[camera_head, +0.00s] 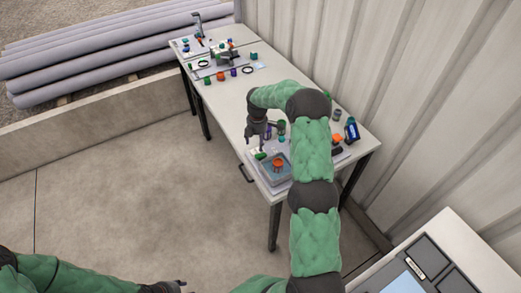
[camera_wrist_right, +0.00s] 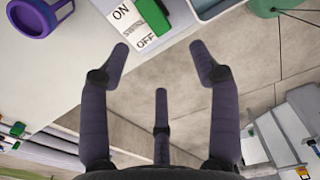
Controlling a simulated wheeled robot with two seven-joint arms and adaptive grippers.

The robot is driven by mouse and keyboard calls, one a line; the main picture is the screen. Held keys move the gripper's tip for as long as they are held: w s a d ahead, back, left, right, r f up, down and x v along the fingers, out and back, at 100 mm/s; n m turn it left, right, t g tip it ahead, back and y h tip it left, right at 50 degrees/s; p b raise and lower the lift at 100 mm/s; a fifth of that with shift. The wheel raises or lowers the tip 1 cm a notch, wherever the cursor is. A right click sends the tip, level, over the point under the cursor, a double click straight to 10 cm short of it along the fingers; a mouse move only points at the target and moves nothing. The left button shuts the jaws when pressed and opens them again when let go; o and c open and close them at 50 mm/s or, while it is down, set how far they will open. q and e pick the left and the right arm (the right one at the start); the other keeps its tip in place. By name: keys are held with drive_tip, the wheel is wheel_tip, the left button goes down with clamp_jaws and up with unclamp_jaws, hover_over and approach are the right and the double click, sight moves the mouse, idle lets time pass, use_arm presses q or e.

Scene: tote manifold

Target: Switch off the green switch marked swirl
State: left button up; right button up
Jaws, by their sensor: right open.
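The green switch (camera_wrist_right: 152,16) is at the top of the right wrist view, beside a white plate lettered ON and OFF (camera_wrist_right: 133,22). No swirl mark can be read, and I cannot tell which way the switch is tipped. In the head view it shows as a small green piece (camera_head: 260,156) near the table's front edge. My right gripper (camera_head: 257,143) is just above it, pointing down. In the wrist view its fingers (camera_wrist_right: 160,60) are spread and empty, apart from the switch. My left gripper (camera_head: 176,286) only partly shows at the bottom edge.
A grey tote (camera_head: 262,176) with an orange piece (camera_head: 278,163) stands right of the switch. A purple ring-shaped part (camera_wrist_right: 38,14) lies left of it in the wrist view. A blue bottle (camera_head: 352,131) stands near the wall. The mid-table (camera_head: 225,102) is fairly clear.

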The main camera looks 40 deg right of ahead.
sight(260, 154)
drive_tip(key=shift+n, duration=0.4)
drive_tip(key=f, duration=0.3)
drive_tip(key=d+f, duration=0.1)
drive_tip(key=f, duration=0.2)
drive_tip(key=d+f+b, duration=0.1)
drive_tip(key=f, duration=0.2)
drive_tip(key=shift+w+f, duration=0.1)
drive_tip(key=shift+w, duration=0.05)
